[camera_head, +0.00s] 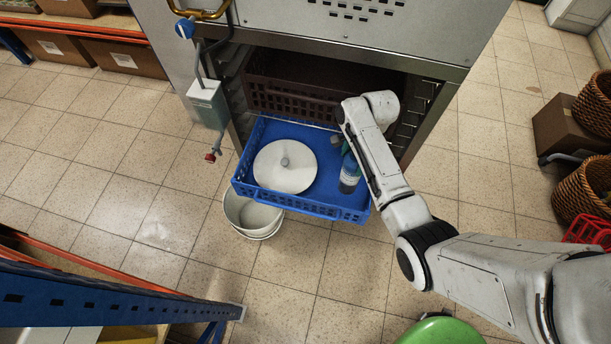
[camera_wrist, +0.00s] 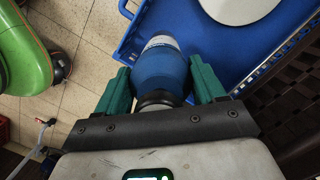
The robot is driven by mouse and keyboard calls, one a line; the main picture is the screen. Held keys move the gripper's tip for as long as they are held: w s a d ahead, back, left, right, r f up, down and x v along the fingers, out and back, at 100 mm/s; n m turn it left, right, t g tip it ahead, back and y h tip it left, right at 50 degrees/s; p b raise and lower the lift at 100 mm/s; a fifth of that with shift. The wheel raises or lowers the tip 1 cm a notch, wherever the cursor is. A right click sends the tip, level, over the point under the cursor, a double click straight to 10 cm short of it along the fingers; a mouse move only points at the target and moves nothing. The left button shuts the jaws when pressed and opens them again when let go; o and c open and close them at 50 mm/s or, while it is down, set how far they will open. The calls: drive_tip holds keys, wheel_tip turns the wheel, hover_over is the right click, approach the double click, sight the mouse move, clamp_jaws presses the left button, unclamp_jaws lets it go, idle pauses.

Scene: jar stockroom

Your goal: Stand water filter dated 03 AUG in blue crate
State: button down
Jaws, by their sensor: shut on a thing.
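The blue crate (camera_head: 290,205) sits pulled out of a metal cabinet. It also shows in the wrist view (camera_wrist: 215,45). A blue bottle-shaped filter (camera_head: 349,178) with a pale band is over the right part of the crate, roughly upright. In the wrist view the filter (camera_wrist: 163,72) is between the teal fingers of my gripper (camera_wrist: 161,88), which is shut on it. Its date cannot be read. I cannot tell whether its base touches the crate floor. In the head view my arm mostly hides the gripper.
A white round lid-like disc (camera_head: 285,167) with a grey knob fills the crate's left part. A small grey item (camera_head: 334,141) is near the back. A dark brown crate (camera_head: 290,95) sits behind, in the cabinet. White buckets (camera_head: 252,217) stand below. A green round seat (camera_head: 440,331) is in front.

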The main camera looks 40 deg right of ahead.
sight(348, 181)
drive_tip(key=shift+w+f, duration=0.2)
drive_tip(key=shift+f, duration=0.15)
drive_tip(key=shift+f+b, duration=1.5)
drive_tip(key=shift+f, duration=3.4)
drive_tip(key=shift+c, duration=0.6)
unclamp_jaws()
